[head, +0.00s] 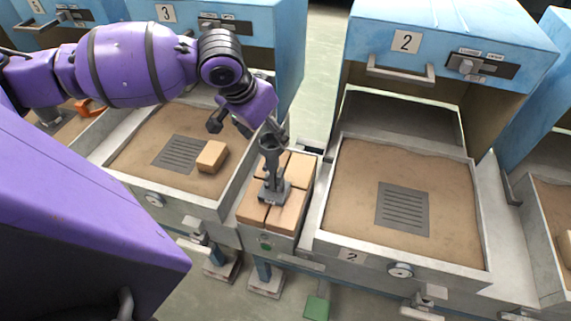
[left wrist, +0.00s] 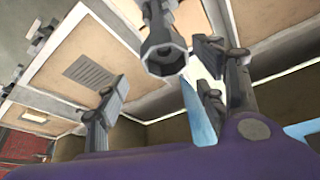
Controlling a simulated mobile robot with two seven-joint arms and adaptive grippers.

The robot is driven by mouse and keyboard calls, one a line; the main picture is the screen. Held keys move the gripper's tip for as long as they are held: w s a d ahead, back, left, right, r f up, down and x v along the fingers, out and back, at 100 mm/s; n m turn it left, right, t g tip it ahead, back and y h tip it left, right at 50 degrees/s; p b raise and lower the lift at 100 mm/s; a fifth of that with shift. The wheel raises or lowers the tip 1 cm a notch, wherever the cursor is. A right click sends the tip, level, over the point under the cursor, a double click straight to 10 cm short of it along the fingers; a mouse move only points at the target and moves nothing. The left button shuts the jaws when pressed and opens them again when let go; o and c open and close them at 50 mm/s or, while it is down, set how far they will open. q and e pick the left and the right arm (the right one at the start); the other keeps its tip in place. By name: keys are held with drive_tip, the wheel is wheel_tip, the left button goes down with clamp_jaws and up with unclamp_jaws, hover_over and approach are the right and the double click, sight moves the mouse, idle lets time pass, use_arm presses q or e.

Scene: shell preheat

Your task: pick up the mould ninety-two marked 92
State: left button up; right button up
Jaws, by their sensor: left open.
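A dark grey metal piece with a round cup-like top and a flat foot, which looks like the mould (head: 273,187), stands upright on tan blocks in the narrow tray between two stations. I cannot read a 92 on it. It also shows in the left wrist view (left wrist: 164,57), top centre, with its hollow end facing the camera. My left gripper (head: 247,131) is open at the mould's upper end, with its fingers spread; I cannot tell whether they touch it. The fingers also show in the left wrist view (left wrist: 160,92), apart, below the mould's hollow end. My right gripper is out of view.
The tan blocks (head: 288,209) fill the narrow tray (head: 308,180). Station 2 (head: 405,41) on the right has an open sand bed (head: 360,175) with a slotted plate. The station 3 bed (head: 135,150) on the left holds a slotted plate and a loose tan block (head: 212,157).

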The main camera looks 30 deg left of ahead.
sight(274, 147)
use_arm(q)
drive_tip(key=shift+a+f, duration=0.1)
drive_tip(key=shift+f, duration=0.1)
wheel_tip(274, 147, down, 2)
drive_tip(key=shift+f, duration=0.2)
drive_tip(key=x, duration=0.2)
drive_tip(key=shift+w+f+b, duration=0.35)
drive_tip(key=shift+w+f, duration=0.25)
drive_tip(key=shift+f, duration=0.3)
drive_tip(key=c, duration=1.1)
drive_tip(key=shift+r, duration=0.1)
clamp_jaws()
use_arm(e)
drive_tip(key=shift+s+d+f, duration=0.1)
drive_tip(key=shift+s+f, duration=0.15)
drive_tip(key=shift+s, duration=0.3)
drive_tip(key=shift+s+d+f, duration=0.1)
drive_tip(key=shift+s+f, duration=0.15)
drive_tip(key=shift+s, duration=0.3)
